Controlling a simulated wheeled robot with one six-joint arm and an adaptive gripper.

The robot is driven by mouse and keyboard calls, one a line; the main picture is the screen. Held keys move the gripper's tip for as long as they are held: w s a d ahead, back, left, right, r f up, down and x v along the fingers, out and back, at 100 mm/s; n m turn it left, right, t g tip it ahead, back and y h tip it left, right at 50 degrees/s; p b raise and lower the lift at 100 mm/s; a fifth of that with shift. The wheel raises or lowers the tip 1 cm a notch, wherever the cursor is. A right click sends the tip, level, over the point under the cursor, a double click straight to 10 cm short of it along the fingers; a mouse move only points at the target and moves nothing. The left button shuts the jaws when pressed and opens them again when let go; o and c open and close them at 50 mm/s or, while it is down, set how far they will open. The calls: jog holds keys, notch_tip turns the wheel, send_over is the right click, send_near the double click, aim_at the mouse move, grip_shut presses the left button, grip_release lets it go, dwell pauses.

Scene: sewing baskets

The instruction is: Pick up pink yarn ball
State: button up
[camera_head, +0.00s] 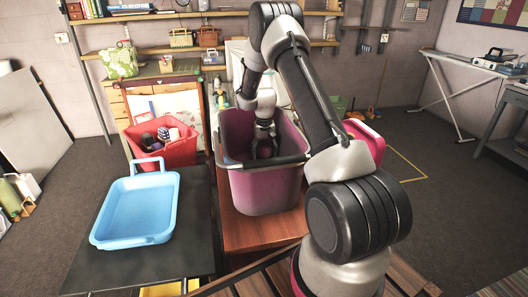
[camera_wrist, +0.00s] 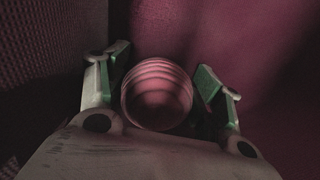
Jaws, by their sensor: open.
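A pink yarn ball (camera_wrist: 158,93) with ridged bands sits low inside a tall magenta basket (camera_head: 262,190). In the wrist view, my gripper (camera_wrist: 160,85) is open, with one green-edged finger on each side of the ball. The ball is between the fingers; I cannot tell if either finger touches it. In the head view, my gripper (camera_head: 264,140) reaches down into the basket, and its tips and the ball are hidden or too dark to make out. The basket's walls (camera_wrist: 265,50) surround the gripper in the wrist view.
The basket stands on a wooden table (camera_head: 240,230). To the left, an empty blue tray (camera_head: 135,212) lies on a dark table (camera_head: 190,255). A red basket (camera_head: 180,152) with several items stands behind the tray. A pink box (camera_head: 365,140) is right of the magenta basket.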

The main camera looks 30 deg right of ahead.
jog(key=c, duration=0.7)
jog(key=shift+r, duration=0.15)
